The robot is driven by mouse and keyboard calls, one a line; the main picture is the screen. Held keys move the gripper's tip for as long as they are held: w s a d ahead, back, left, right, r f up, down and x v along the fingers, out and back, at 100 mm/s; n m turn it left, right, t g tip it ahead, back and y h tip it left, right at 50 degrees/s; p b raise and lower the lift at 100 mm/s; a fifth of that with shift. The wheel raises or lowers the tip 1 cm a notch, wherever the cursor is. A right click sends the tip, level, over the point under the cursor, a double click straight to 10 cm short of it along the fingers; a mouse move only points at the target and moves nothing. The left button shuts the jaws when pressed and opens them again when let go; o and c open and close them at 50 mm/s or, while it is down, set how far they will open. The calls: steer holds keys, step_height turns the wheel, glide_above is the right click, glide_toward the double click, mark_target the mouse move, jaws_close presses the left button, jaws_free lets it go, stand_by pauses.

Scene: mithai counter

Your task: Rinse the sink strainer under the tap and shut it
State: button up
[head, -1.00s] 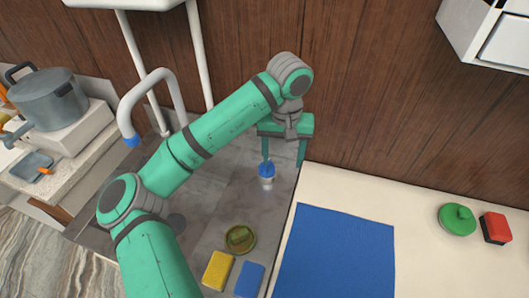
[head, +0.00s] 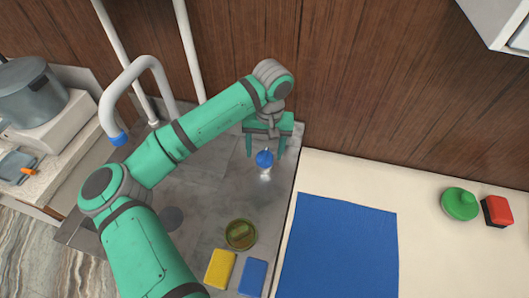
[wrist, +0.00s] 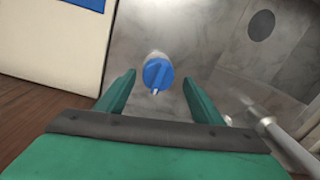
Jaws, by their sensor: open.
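The tap's curved grey spout (head: 150,62) with a blue tip (head: 118,139) rises over the left of the sink. A blue knob (head: 264,158) on a pale base stands near the sink's back right; the wrist view shows it (wrist: 158,74) with a white pointer mark. My gripper (head: 265,152) is open around or just short of the knob, its fingers apart on either side; contact cannot be told. A round olive-green dish-like thing, likely the strainer (head: 240,234), lies on the sink floor with something green in it. No water stream is visible.
A yellow sponge (head: 219,268) and a blue sponge (head: 252,277) lie at the sink's front. A dark round drain (head: 171,218) is left of the strainer. A pot (head: 42,92) stands left.

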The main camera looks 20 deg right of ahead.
steer(key=shift+a+f, duration=0.1)
steer(key=shift+f, duration=0.4)
steer(key=shift+s+d+f, duration=0.2)
steer(key=shift+d+f, duration=0.1)
steer(key=shift+f, duration=0.05)
steer(key=shift+a, duration=0.1)
steer(key=c, duration=1)
steer(key=shift+c, duration=0.2)
steer(key=shift+w+m, duration=0.1)
steer(key=shift+m, duration=1.6)
steer(key=shift+r, duration=0.1)
steer(key=o, duration=1)
